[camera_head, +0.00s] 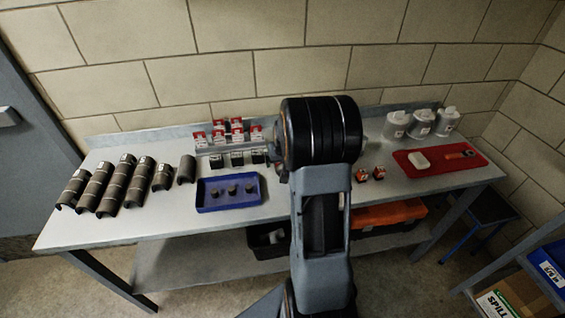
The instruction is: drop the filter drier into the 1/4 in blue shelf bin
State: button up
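A blue shelf bin (546,266) with a white label sits at the far right edge, on a low shelf and partly cut off by the frame. The label seems to read 1/4 in. I cannot pick out a filter drier with certainty; nothing in view is clearly one. My arm rises through the middle of the picture, and its thick black joint covers part of the bench. My gripper's fingers do not show, so I cannot see whether anything is held.
An orange toolbox (390,213) and a stool (487,210) stand lower.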

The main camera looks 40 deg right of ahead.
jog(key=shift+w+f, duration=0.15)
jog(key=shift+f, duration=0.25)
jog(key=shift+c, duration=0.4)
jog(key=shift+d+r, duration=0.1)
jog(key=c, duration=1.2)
